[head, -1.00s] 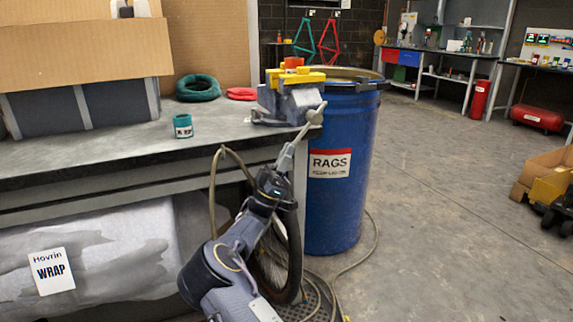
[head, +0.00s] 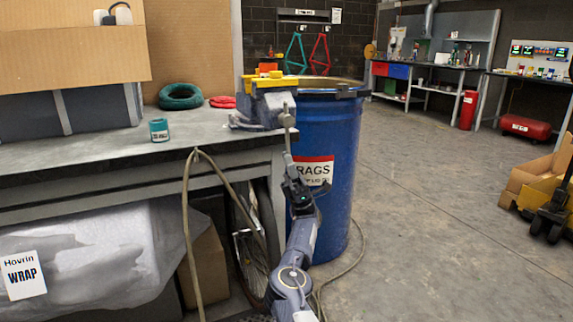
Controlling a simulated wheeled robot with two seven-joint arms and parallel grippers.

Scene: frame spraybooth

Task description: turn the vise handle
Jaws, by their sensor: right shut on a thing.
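The vise (head: 262,108) is grey with yellow jaw tops and is mounted at the right end of the workbench. Its grey handle (head: 287,118) is at the front right and runs nearly upright, with a rounded knob at the upper end. My right gripper (head: 289,162) is below the vise and shut on the lower part of the handle. Its fingers hide the handle's lower end. My left gripper is not in view.
The blue rags drum (head: 335,215) stands close behind and right of my right arm. A hose (head: 188,225) hangs in front.

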